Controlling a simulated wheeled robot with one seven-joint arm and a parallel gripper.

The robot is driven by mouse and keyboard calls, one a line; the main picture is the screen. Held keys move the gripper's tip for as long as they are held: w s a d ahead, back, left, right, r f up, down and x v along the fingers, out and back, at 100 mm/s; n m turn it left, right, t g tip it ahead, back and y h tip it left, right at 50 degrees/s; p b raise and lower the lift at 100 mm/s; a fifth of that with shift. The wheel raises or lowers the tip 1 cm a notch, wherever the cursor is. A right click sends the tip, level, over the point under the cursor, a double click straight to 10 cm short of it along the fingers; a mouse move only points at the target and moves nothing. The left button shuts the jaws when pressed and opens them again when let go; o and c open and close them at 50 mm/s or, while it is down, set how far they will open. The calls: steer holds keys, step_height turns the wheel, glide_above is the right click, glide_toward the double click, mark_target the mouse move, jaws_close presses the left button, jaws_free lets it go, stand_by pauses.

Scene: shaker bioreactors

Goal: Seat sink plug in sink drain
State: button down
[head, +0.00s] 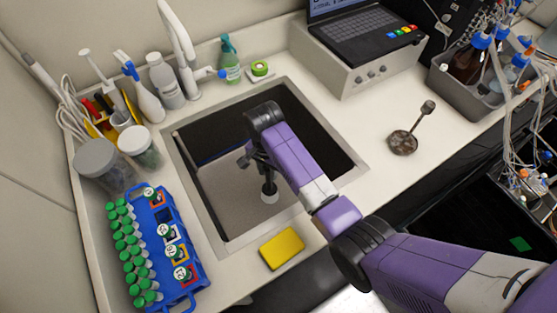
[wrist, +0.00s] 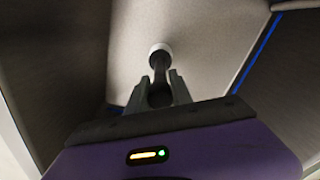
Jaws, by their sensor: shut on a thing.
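The sink (head: 225,200) is a grey basin set in the pale counter. My gripper (head: 266,176) reaches down inside it and is shut on the sink plug, which has a dark stem and a pale round end (head: 270,197). In the wrist view, my gripper (wrist: 161,88) has its two fingers around the dark stem, and the plug's pale round end (wrist: 160,49) points away from me against the grey basin. I see no drain opening apart from the plug. I cannot tell whether the plug touches the basin floor.
A yellow sponge (head: 282,249) lies at the sink's front edge. A blue tube rack (head: 163,228), jars and bottles stand to the left. The faucet (head: 181,45) rises behind. A dark round-based object with a stem (head: 403,143) stands on the counter to the right.

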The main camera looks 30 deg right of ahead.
mark_target(269, 180)
steer(key=shift+w+d+f, duration=0.1)
steer(key=shift+w+f, duration=0.05)
steer(key=shift+f, duration=0.05)
step_height(269, 180, down, 4)
steer(key=b, duration=0.5)
steer(key=shift+f, duration=0.15)
steer(key=shift+r+p, duration=0.3)
steer(key=shift+f, duration=1.15)
stand_by(1.9)
steer(key=c, duration=1.1)
jaws_free()
steer(key=shift+o, duration=0.2)
steer(key=shift+r+b, duration=0.4)
steer(key=shift+r, duration=3.5)
